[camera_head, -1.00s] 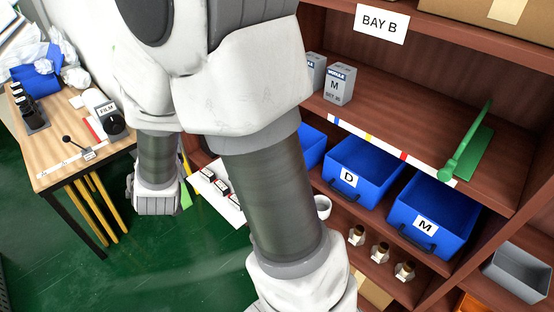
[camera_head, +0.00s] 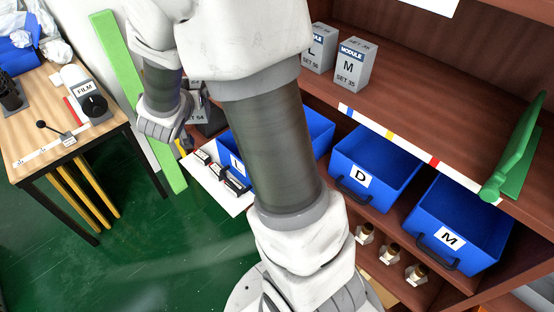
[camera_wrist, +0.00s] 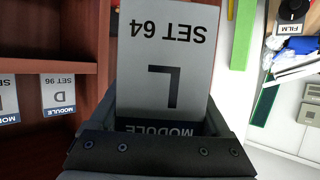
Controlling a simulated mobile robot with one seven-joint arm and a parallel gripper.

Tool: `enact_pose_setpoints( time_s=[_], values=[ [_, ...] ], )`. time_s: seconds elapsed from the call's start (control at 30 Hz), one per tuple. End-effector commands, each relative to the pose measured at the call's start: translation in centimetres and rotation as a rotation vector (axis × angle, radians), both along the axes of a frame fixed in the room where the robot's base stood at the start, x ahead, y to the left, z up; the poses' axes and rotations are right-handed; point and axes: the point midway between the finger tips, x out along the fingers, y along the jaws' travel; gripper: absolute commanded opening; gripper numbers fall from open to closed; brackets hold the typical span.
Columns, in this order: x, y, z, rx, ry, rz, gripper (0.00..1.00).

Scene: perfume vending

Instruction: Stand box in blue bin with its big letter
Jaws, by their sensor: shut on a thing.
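My gripper (camera_wrist: 168,130) is shut on a grey box (camera_wrist: 165,45) marked "L", "SET 64" and "MODULE". The lettering is upside down in the wrist view. In the head view the held box (camera_head: 206,117) shows only partly beside my wrist, above and left of the left blue bin. This left blue bin (camera_head: 318,138) is partly hidden by my arm, and its label is only partly readable. The blue bin D (camera_head: 385,183) and blue bin M (camera_head: 478,247) stand to its right on the lower shelf. The insides of D and M look empty where visible.
Grey boxes L (camera_head: 318,48) and M (camera_head: 352,65) stand on the shelf above the bins. A green bracket (camera_head: 515,150) is at that shelf's right. Several small bottles (camera_head: 390,252) stand below. A white board (camera_head: 222,190) with small items juts out left. A worktable (camera_head: 60,125) stands at far left.

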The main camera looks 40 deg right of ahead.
Motion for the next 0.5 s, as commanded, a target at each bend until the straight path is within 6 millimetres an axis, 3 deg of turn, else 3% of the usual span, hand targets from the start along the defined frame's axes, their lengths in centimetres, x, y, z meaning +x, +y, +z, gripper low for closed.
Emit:
enact_pose_setpoints(
  time_s=[0.03,0.2,0.5],
  values=[
    [0.2,-2.3,-1.5,-0.001,-0.006,-0.076,0.11],
    [-0.6,-9.5,-3.6,-0.002,-0.004,-0.344,0.11],
    [-4.9,-19.9,-7.9,-0.004,-0.003,-0.803,0.11]
  ],
)
